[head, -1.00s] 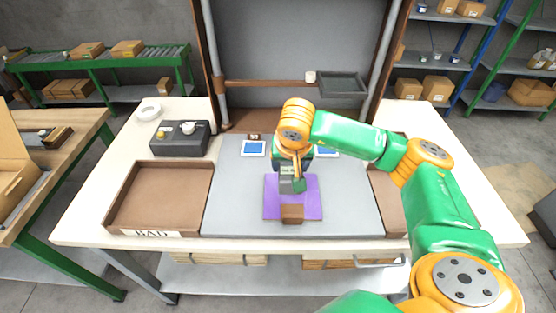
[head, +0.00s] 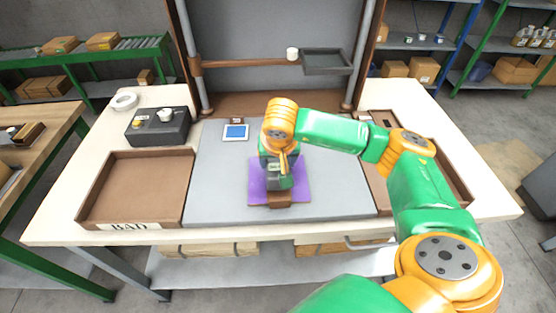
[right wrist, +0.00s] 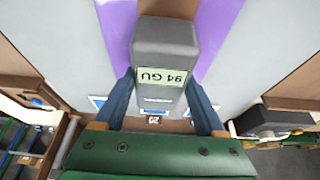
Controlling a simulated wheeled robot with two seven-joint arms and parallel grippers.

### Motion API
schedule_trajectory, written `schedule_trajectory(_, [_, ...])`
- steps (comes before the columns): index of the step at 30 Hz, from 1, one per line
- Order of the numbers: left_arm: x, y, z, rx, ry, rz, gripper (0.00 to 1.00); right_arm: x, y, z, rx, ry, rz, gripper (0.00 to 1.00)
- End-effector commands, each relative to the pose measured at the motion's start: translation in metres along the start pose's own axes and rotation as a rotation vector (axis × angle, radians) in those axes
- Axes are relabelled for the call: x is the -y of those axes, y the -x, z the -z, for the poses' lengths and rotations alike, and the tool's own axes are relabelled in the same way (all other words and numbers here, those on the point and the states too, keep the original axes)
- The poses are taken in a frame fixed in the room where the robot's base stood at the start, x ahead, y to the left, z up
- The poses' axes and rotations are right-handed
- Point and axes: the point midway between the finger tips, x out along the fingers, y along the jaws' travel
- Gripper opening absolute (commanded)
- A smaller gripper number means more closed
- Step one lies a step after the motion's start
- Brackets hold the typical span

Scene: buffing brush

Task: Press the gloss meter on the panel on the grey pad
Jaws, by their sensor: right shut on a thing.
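The purple panel (head: 299,185) lies on the grey pad (head: 220,190) in the middle of the bench. My right gripper (head: 279,178) is over the panel, pointing down. In the right wrist view my right gripper (right wrist: 160,80) is shut on the grey gloss meter (right wrist: 166,42), one finger on each side. My left gripper is not in view.
A brown tray marked BAD (head: 138,186) stands left of the pad, and another brown tray (head: 452,177) is at the right, partly behind my arm. A dark box (head: 157,128) with knobs and a blue-screened card (head: 236,132) are behind. A grey shelf tray (head: 326,62) hangs above.

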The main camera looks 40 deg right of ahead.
Motion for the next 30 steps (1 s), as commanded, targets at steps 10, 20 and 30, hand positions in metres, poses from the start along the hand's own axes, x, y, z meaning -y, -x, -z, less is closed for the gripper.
schedule_trajectory(10, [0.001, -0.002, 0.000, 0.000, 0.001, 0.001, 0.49, 0.000, -0.002, -0.001, -0.001, 0.000, 0.000, 0.19])
schedule_trajectory(20, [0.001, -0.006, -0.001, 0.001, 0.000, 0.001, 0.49, 0.000, -0.006, -0.002, -0.001, 0.000, 0.000, 0.19])
schedule_trajectory(30, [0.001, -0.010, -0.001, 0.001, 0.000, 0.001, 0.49, 0.000, -0.009, -0.004, -0.001, 0.000, 0.000, 0.19])
